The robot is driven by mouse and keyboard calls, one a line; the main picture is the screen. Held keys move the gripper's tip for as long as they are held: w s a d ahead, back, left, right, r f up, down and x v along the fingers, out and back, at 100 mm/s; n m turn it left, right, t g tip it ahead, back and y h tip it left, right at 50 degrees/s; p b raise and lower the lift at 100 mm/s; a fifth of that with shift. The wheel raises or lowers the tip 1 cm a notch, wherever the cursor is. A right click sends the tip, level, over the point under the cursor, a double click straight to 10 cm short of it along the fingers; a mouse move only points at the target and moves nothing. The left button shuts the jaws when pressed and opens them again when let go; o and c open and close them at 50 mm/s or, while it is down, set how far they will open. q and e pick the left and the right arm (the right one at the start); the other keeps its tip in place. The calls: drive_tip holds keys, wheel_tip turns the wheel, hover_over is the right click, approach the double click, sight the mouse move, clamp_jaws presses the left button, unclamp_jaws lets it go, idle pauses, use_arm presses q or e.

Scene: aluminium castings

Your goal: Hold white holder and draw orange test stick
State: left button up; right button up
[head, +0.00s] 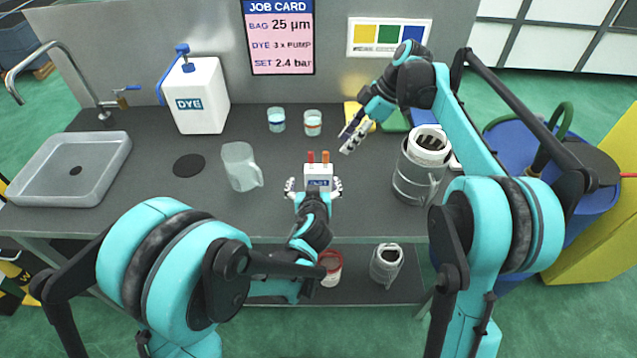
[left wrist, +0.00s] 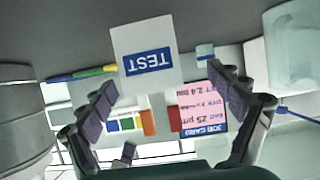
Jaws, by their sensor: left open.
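The white test holder (head: 318,175) stands on the dark bench, with a blue TEST label that also shows upside down in the left wrist view (left wrist: 148,60). A red stick (head: 311,157) and an orange test stick (head: 325,157) stick up from its top. My left gripper (head: 314,187) is open, with one finger on each side of the holder and gaps between. In the left wrist view its padded fingers (left wrist: 166,92) are wide apart. My right gripper (head: 350,137) is empty, above the bench to the upper right of the sticks, and its fingers look apart.
A clear jug (head: 240,166) stands left of the holder. Two small cups (head: 312,122) (head: 276,119) stand behind it. A large grey canister (head: 418,170) stands to the right. A white DYE container (head: 197,95) and a grey sink tray (head: 70,168) are at the left.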

sight(318, 172)
use_arm(q)
drive_tip(key=shift+w+d+f, duration=0.35)
drive_tip(key=shift+d+f, duration=0.1)
drive_tip(key=shift+d, duration=0.2)
drive_tip(key=shift+w+f, duration=0.1)
drive_tip(key=shift+w, duration=0.15)
drive_tip(key=x, duration=0.7)
drive_tip(key=shift+w, duration=0.2)
drive_tip(key=c, duration=1.3)
